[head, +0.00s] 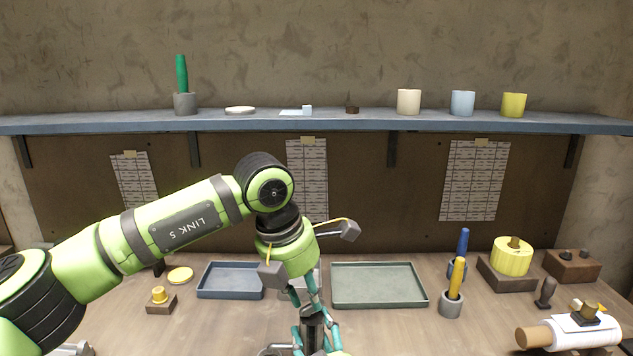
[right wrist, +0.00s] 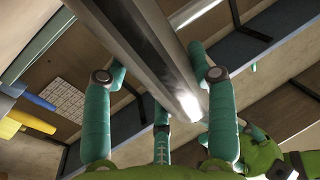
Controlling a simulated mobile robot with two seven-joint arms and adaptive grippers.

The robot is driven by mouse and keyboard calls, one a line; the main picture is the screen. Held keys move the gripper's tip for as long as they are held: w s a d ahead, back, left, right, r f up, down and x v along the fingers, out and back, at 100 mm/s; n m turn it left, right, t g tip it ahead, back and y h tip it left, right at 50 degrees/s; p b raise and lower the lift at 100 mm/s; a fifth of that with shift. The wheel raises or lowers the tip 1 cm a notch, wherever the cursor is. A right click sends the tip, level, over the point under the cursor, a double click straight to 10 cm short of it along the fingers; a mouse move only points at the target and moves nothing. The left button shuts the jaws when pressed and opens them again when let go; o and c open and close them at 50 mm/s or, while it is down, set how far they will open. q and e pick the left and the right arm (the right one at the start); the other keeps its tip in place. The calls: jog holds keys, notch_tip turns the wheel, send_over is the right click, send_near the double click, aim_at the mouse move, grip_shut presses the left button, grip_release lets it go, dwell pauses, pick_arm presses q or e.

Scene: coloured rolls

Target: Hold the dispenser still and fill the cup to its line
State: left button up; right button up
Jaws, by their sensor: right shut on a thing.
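My left gripper (head: 306,304) hangs fingers down at the bottom middle of the head view, close to a dark upright post (head: 313,326). Whether its jaws are open or shut is not clear. In the right wrist view my right gripper (right wrist: 160,100) is shut on a long grey metal piece (right wrist: 148,45) that runs between its teal fingers. This may be the dispenser, but its full shape is hidden. Cream (head: 408,102), pale blue (head: 462,103) and yellow (head: 513,105) cups stand on the shelf. I cannot make out a fill line on any.
A blue tray (head: 230,294) and a green tray (head: 378,305) lie behind the left gripper. At right are a holder (head: 451,304) with a yellow-handled tool, a yellow roll (head: 512,258) on a block and a white roll (head: 590,336). The shelf (head: 350,122) spans the back.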

pick_arm(q)
jog(key=shift+x, duration=0.9)
jog(key=shift+s+d, duration=0.1)
grip_shut()
jog(key=shift+d+m, duration=0.1)
jog(key=shift+m, duration=0.2)
